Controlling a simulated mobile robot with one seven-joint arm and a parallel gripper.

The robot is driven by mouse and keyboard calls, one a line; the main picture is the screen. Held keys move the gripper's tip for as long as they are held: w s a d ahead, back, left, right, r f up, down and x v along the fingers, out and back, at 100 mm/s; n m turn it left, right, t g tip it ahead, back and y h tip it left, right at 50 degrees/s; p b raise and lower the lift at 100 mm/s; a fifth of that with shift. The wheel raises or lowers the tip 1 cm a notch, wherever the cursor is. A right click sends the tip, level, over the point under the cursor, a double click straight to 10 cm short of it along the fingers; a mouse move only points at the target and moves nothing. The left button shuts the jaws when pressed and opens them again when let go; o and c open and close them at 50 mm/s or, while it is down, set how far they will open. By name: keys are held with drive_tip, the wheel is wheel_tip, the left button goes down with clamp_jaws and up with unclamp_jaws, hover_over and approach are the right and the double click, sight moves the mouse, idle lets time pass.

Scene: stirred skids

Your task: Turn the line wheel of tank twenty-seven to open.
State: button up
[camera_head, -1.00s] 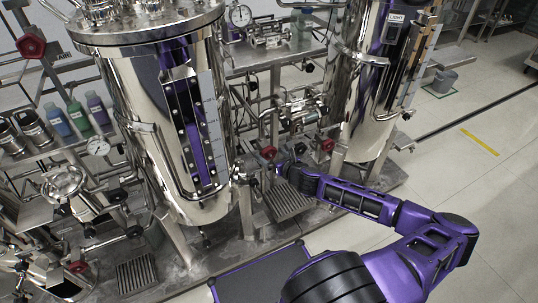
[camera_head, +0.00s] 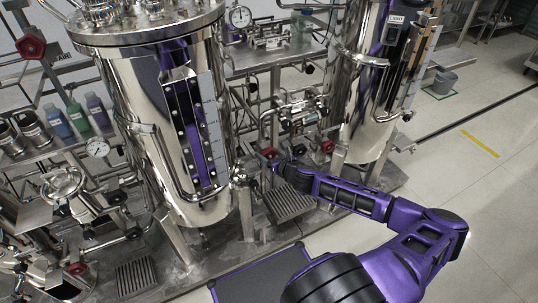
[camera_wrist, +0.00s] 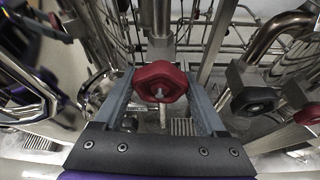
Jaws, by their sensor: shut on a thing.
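A red line wheel (camera_wrist: 160,80) is in the middle of the wrist view, on a short metal stem. My gripper (camera_wrist: 161,92) has one grey finger on each side of it and is shut on it. In the head view the wheel (camera_head: 268,153) is low between the two steel tanks, with my gripper (camera_head: 279,165) at it from the right; the fingers there are small and partly hidden. I cannot read which tank number it belongs to. Small tags near the wheel are too small to read.
Another red wheel (camera_head: 327,146) is close on the right. A black knob (camera_wrist: 254,101) and pipes flank my gripper in the wrist view. The large tank (camera_head: 150,110) stands left, a second tank (camera_head: 365,100) right. A drain grate (camera_head: 290,203) lies below.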

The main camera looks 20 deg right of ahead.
idle(0.3)
drive_tip(key=n+h, duration=0.2)
drive_tip(key=shift+n, duration=0.4)
drive_tip(key=n+h, duration=0.2)
drive_tip(key=n, duration=0.1)
drive_tip(key=shift+b, duration=0.3)
drive_tip(key=n+t+h, duration=0.1)
drive_tip(key=n, duration=0.1)
drive_tip(key=shift+n+h, duration=0.4)
drive_tip(key=shift+n+t+h, duration=0.6)
drive_tip(key=shift+n+t, duration=0.1)
drive_tip(key=shift+n, duration=0.9)
drive_tip(key=shift+d, duration=0.1)
drive_tip(key=o, duration=1.3)
